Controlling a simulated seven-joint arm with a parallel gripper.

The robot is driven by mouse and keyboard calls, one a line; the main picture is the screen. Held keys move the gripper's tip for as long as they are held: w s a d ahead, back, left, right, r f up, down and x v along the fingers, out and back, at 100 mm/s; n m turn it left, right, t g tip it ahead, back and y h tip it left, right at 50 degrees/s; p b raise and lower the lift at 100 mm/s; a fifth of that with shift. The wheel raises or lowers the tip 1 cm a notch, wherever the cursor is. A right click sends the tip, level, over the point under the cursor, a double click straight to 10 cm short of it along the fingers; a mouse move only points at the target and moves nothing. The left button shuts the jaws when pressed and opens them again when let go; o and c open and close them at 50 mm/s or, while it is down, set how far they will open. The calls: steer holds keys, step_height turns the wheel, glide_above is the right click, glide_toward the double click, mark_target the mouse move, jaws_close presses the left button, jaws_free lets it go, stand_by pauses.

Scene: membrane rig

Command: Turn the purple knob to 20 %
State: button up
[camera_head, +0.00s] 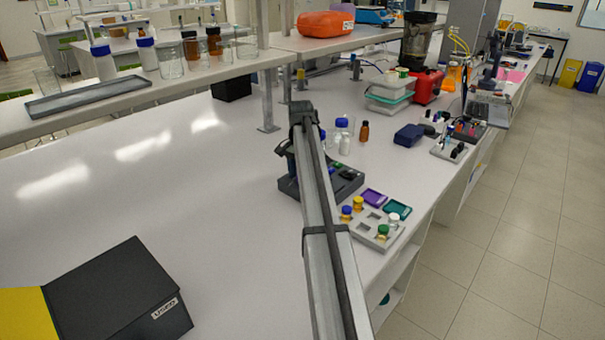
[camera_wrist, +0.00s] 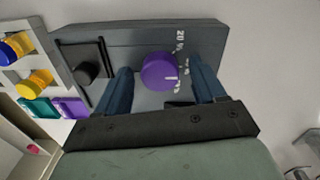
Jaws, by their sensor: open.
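The purple knob (camera_wrist: 159,71) is on a dark grey rig (camera_wrist: 135,36) in the wrist view. A white pointer line on the knob points right, toward scale marks printed on its right side. A "20 %" label shows at the upper end of these marks; the others are partly hidden or too small to read. My gripper (camera_wrist: 161,68) is open, with one blue finger on each side of the knob. A gap shows on the left; contact on the right is unclear. In the head view my arm hides part of the rig (camera_head: 347,186), and the knob cannot be made out.
A black knob (camera_wrist: 86,72) is on the rig left of the purple one. A grey rack (camera_head: 372,228) with coloured-cap vials stands close by, with purple (camera_head: 374,198) and teal (camera_head: 398,209) pieces beside it. Bottles (camera_head: 343,125) stand behind. The bench's left side is largely clear.

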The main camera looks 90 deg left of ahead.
steer(key=c, duration=1.1)
steer(key=shift+o, duration=0.2)
steer(key=shift+n, duration=0.3)
steer(key=n, duration=0.9)
steer(key=shift+n, duration=0.3)
steer(key=o, duration=1.1)
steer(key=shift+c, duration=0.2)
